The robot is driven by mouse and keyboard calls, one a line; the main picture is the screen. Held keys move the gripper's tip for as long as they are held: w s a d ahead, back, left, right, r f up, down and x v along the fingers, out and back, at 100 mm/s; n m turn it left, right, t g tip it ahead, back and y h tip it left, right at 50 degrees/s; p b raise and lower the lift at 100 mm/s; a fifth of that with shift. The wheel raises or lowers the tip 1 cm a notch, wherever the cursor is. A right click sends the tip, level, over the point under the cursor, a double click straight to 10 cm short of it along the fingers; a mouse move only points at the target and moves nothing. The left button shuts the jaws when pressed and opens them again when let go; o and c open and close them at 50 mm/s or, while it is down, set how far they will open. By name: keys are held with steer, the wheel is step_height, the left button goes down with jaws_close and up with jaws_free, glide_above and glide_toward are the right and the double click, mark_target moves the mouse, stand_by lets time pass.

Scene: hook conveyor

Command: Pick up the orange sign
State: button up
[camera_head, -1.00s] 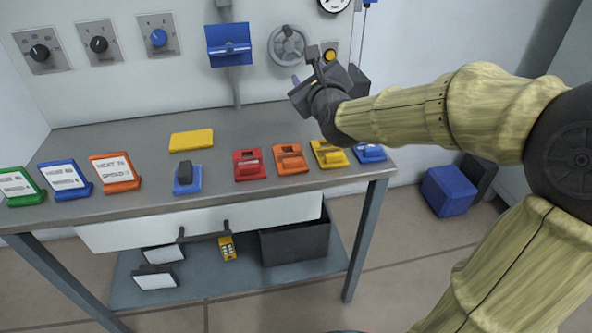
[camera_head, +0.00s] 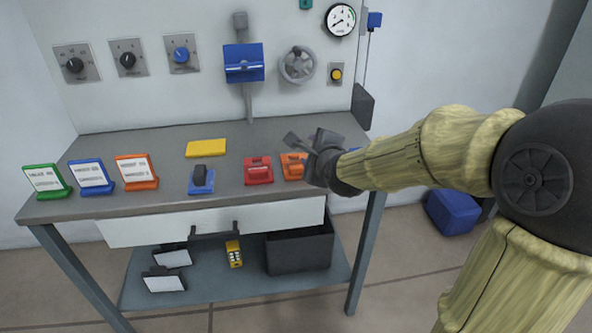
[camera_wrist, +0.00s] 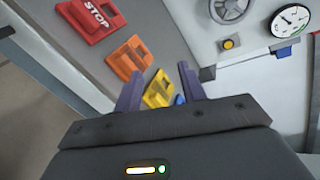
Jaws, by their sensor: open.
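Two orange pieces show on the grey workbench. An orange sign (camera_head: 137,171) with a white lettered panel stands at the left, beside blue and green ones. A smaller orange piece (camera_head: 291,171) sits right of the red piece, partly hidden by my gripper (camera_head: 304,142). In the wrist view, this orange piece (camera_wrist: 130,57) lies left of and beyond my open fingers (camera_wrist: 158,80). A yellow piece (camera_wrist: 157,95) shows between the fingers, with a bit of blue beside it. My gripper is open and empty, above the right part of the bench.
A red piece (camera_head: 258,171) marked STOP in the wrist view is just left of the smaller orange piece. A blue block with a dark top (camera_head: 201,180) and a yellow plate (camera_head: 206,148) lie mid-bench. The wall behind has knobs, a handwheel (camera_head: 297,65) and a gauge.

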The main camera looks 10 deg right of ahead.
steer(key=s+f+n+g, duration=0.5)
steer(key=s+f+n, duration=0.3)
steer(key=s+n, duration=0.3)
steer(key=s+d+f+n+g+h, duration=0.1)
steer(key=s+f+n+g, duration=0.5)
steer(key=s+f+n, duration=0.3)
steer(key=shift+s+n, duration=0.85)
steer(key=shift+n, duration=0.05)
steer(key=shift+d, duration=0.1)
steer(key=shift+c, duration=0.5)
